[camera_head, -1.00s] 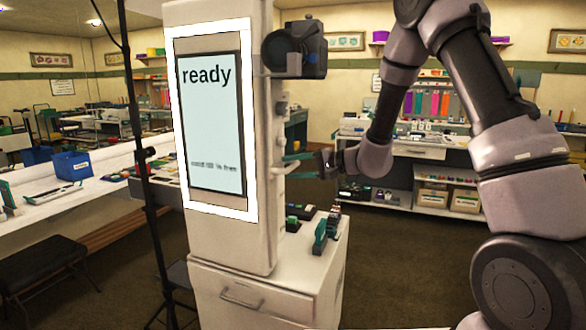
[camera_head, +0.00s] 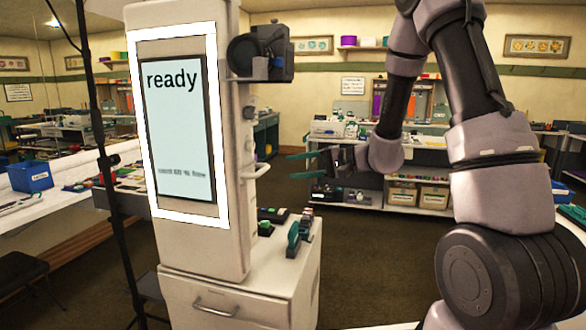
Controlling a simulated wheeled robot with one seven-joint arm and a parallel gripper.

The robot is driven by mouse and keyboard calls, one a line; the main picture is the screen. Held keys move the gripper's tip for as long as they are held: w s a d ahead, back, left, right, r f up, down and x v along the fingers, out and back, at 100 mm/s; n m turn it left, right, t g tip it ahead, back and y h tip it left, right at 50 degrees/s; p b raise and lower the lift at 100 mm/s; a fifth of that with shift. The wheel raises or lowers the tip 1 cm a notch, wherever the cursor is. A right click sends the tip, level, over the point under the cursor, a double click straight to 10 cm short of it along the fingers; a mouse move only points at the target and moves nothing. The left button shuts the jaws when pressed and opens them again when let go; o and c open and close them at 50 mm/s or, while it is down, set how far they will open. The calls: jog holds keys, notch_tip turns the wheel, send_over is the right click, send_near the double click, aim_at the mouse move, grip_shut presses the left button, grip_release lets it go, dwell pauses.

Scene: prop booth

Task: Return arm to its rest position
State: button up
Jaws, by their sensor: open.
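My arm shows at the right, bent down from the top with its forearm reaching toward the middle of the picture. My gripper (camera_head: 303,165) is at the arm's end, pointing left, with two green fingers apart and nothing between them. It is in the air, right of the white booth kiosk (camera_head: 228,240) and its handle, and appears clear of them. The kiosk's screen (camera_head: 178,135) reads "ready"; the smaller line below is too blurred to read surely.
A black camera (camera_head: 262,50) juts from the kiosk's upper right side. A white drawer cabinet (camera_head: 255,275) with small green and dark items (camera_head: 294,238) stands below my gripper. A black pole (camera_head: 98,150) stands left. Shelving with bins (camera_head: 418,197) is behind; dark floor is open at centre right.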

jog(key=shift+r, duration=0.1)
jog(key=s+d+r+n+g+h, duration=0.3)
jog(key=s+r, duration=0.5)
jog(key=s, duration=0.6)
jog(key=s+d+r+m+t+h, duration=0.1)
jog(key=s+d+r+t+h, duration=0.1)
jog(key=d, duration=0.5)
jog(key=s+d+r+m+t+h, duration=0.2)
jog(key=s+d+r+h, duration=0.2)
jog(key=s+d+h, duration=0.3)
jog(key=shift+s+r+t+h, duration=0.2)
jog(key=shift+t+h, duration=0.1)
jog(key=shift+t, duration=0.1)
dwell(0.7)
